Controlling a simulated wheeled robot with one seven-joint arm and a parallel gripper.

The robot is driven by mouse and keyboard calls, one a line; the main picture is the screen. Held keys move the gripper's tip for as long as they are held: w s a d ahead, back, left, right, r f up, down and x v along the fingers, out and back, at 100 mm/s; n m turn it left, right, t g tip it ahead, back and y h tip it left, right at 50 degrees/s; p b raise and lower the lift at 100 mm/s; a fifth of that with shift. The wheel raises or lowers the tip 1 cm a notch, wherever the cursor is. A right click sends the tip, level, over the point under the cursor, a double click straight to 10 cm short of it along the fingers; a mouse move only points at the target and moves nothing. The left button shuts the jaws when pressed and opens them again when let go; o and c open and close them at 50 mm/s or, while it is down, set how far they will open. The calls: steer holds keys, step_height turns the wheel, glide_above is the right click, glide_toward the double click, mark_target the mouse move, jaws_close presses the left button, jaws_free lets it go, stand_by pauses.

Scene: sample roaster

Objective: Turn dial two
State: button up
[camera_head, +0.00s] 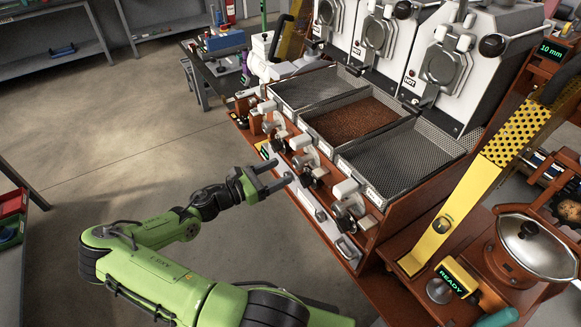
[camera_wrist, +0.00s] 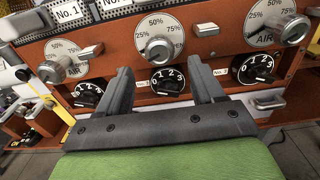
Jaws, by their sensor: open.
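A row of small black dials with white numbers sits low on the orange-brown front panel of the roaster bench. The middle one, dial two (camera_wrist: 168,80), lies between my fingers in the wrist view, with its numbers facing me. My gripper (camera_wrist: 160,74) is open and empty, with one finger at each side of the dial; contact cannot be told. In the head view my gripper (camera_head: 281,171) points right toward the panel. A similar black dial (camera_wrist: 88,94) sits to the left and another (camera_wrist: 257,69) to the right.
Large silver knobs with percent scales sit above the dials: left (camera_wrist: 58,70), middle (camera_wrist: 158,48) and right (camera_wrist: 272,22). A silver drawer handle (camera_wrist: 267,102) is at lower right. Trays, one of brown beans (camera_head: 352,120), lie above the panel. Open floor (camera_head: 120,150) is left.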

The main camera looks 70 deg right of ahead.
mark_target(295, 165)
steer(key=x, duration=0.5)
steer(key=shift+c, duration=0.4)
